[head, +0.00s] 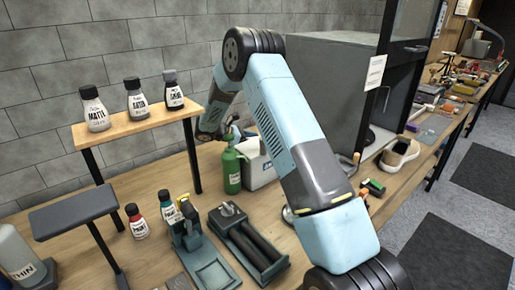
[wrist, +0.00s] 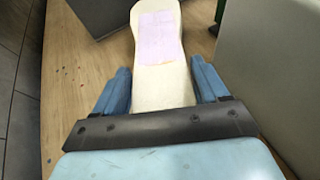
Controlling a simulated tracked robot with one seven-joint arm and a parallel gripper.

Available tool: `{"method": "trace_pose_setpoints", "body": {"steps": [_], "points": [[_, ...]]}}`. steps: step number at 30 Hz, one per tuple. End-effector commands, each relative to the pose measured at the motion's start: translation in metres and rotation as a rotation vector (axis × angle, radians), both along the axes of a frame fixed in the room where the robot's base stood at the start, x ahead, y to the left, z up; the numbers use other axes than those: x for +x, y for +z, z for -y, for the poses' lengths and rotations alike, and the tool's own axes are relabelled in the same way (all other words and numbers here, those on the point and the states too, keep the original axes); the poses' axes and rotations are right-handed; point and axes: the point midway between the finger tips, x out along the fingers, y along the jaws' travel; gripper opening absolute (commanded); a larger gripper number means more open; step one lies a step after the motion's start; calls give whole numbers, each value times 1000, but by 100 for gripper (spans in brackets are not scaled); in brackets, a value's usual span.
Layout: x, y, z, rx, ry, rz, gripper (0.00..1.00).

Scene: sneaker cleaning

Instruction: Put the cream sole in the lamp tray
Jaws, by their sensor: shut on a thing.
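The cream sole (wrist: 164,88) is in my gripper (wrist: 160,68) in the wrist view. Its long shape points away from me, and a pale lilac patch (wrist: 160,38) lies on its far part. The two blue fingers are on either side of the sole, shut on it. Its near end is hidden behind my gripper's body. I cannot surely pick out the lamp tray.
A small wooden shelf (head: 140,124) holds several labelled bottles at the left. A dark open-fronted cabinet (head: 335,75) stands behind my arm. A sneaker (head: 399,155) sits to its right. A desk lamp (head: 492,35) stands at the far right among clutter.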

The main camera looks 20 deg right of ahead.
Motion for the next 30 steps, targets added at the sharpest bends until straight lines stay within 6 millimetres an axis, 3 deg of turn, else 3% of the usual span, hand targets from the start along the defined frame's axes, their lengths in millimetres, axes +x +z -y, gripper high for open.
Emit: {"method": "trace_pose_setpoints", "body": {"steps": [9,16,17,24,30], "points": [[0,-34,0,-1,2,-1,38],[0,-37,-1,0,1,0,38],[0,-38,-1,1,1,0,75],[0,-37,0,0,1,0,98],[0,-37,0,0,0,0,99]]}}
